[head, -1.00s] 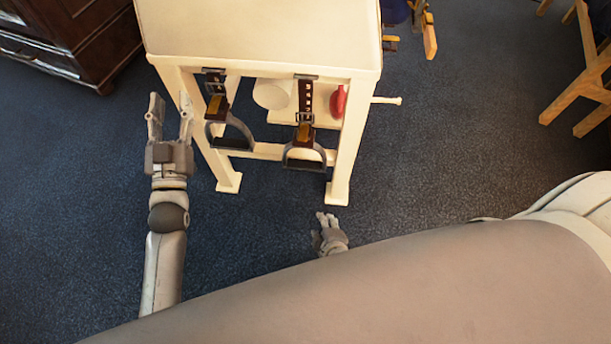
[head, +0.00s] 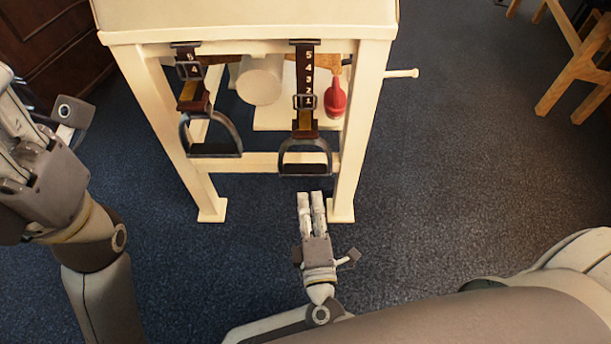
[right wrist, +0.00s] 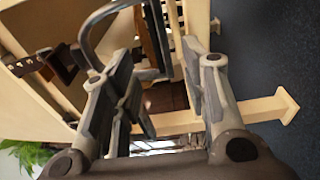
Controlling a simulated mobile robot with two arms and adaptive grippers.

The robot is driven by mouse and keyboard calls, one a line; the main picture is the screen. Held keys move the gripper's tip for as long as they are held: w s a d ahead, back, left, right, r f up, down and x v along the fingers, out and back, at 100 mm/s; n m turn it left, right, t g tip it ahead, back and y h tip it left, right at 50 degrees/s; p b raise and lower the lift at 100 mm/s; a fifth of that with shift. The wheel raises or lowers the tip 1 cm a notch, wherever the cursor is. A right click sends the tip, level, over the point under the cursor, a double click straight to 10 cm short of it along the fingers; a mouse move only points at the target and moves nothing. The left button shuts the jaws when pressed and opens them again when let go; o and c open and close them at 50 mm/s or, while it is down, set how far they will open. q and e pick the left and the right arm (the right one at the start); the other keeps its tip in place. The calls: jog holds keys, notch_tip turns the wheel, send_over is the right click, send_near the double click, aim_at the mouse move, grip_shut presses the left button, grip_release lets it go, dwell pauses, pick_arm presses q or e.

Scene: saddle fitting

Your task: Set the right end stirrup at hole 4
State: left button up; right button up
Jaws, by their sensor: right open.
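The right stirrup (head: 305,168), a grey metal hoop with a dark tread, hangs at the stand's front from a dark strap (head: 307,62) marked 5 down to 1. Its buckle (head: 305,101) sits by the lowest numbers; the exact hole is unclear. My right gripper (head: 312,198) is open and empty, just below this stirrup, fingers pointing toward it. In the right wrist view, the open fingers (right wrist: 162,68) are spread with a grey hoop (right wrist: 92,28) and brown strap beyond. My left gripper (head: 40,150) is at the left edge, its fingertips cut off.
The cream stand (head: 250,33) carries a second stirrup (head: 211,138) on the left. A white cylinder (head: 260,80) and a red object (head: 335,98) are behind the straps. A peg (head: 402,73) sticks out right. Wooden furniture (head: 578,62) stands at upper right. Floor to the right is clear.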

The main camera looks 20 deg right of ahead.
aim_at(306, 175)
jog(key=b+x, duration=0.1)
jog(key=x, duration=0.9)
jog(key=shift+w, duration=0.15)
jog(key=shift+c, duration=0.3)
grip_shut()
